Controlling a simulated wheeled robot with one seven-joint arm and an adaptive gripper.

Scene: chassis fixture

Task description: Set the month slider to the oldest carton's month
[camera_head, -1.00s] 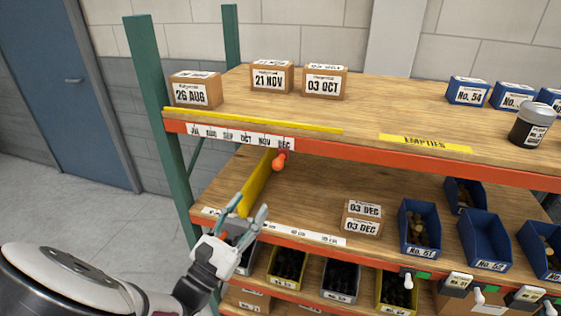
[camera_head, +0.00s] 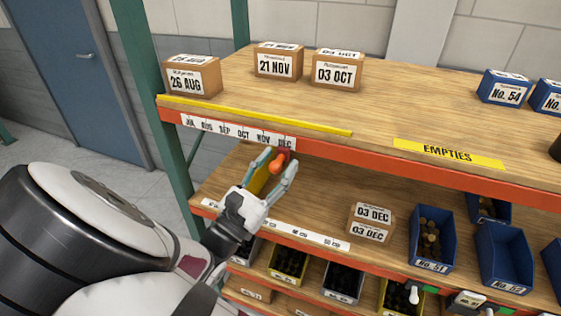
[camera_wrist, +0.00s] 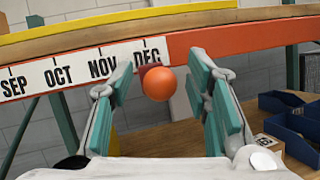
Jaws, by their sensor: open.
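The month slider's orange ball knob (camera_head: 278,163) hangs under the right end of the month strip (camera_head: 235,133), by DEC. It also shows in the wrist view (camera_wrist: 158,83), just below the DEC label. The strip's labels run from JUL at the left to DEC at the right. My gripper (camera_head: 275,165) is open, its fingers on either side of the knob; in the wrist view the fingers (camera_wrist: 165,90) look apart from it. On the top shelf stand cartons marked 26 AUG (camera_head: 192,77), 21 NOV (camera_head: 278,62) and 03 OCT (camera_head: 336,72). A carton marked 03 DEC (camera_head: 371,222) sits on the lower shelf.
A yellow rail (camera_head: 250,115) runs along the top shelf's front edge above the strip. A yellow EMPTIES label (camera_head: 447,152) lies further right. Blue bins (camera_head: 431,238) stand right on the lower shelf. A green post (camera_head: 150,110) bounds the rack at left.

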